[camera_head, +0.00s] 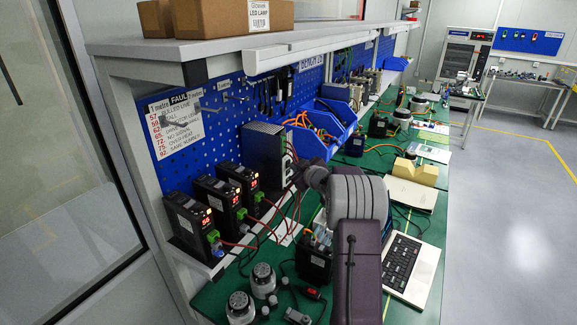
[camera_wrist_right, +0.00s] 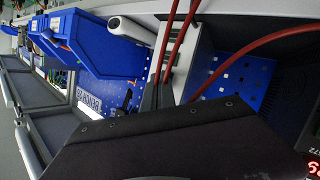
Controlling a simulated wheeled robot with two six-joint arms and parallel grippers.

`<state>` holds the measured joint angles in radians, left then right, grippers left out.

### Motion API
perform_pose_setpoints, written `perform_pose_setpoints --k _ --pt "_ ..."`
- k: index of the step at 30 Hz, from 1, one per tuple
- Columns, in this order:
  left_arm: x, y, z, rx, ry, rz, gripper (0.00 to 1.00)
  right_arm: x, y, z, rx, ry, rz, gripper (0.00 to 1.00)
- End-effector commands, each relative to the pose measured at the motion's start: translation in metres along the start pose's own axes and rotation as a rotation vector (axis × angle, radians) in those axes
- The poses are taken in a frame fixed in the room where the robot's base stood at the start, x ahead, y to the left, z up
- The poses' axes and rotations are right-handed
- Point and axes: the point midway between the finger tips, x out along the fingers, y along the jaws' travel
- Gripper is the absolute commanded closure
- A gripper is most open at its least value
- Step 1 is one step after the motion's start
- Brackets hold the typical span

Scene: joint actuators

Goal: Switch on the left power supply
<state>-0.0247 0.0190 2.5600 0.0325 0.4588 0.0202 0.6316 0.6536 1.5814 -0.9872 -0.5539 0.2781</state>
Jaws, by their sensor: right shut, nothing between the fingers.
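A grey box-shaped unit with a vented casing (camera_head: 264,153), which looks like the left power supply, stands against the blue pegboard in the head view. Its front faces right, and red cables run from there. Its switch cannot be made out. My right arm reaches up from the bottom of the head view, its wrist just right of this unit. My right gripper (camera_wrist_right: 157,97) shows in the wrist view with its dark fingers together and empty, close to red cables (camera_wrist_right: 178,45). Whether it touches the unit cannot be told. My left gripper is not in view.
Three black drives (camera_head: 190,222) with lit red displays stand left of the unit. Blue bins (camera_head: 318,140) with orange cables are just beyond it. Motors (camera_head: 263,280), a black box (camera_head: 314,260) and a keyboard (camera_head: 402,262) lie on the green bench. A shelf (camera_head: 230,45) overhangs.

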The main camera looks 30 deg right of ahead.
Motion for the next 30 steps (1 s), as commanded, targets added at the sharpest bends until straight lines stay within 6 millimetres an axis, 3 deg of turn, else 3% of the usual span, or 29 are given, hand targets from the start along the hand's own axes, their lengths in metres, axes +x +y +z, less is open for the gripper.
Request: perform_pose_setpoints --k 19,30 --pt "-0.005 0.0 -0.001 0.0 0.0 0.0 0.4 -0.011 0.008 0.007 0.0 0.001 0.0 1.0" --pt "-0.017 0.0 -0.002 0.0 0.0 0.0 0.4 -0.036 0.027 0.024 -0.001 0.0 0.001 1.0"
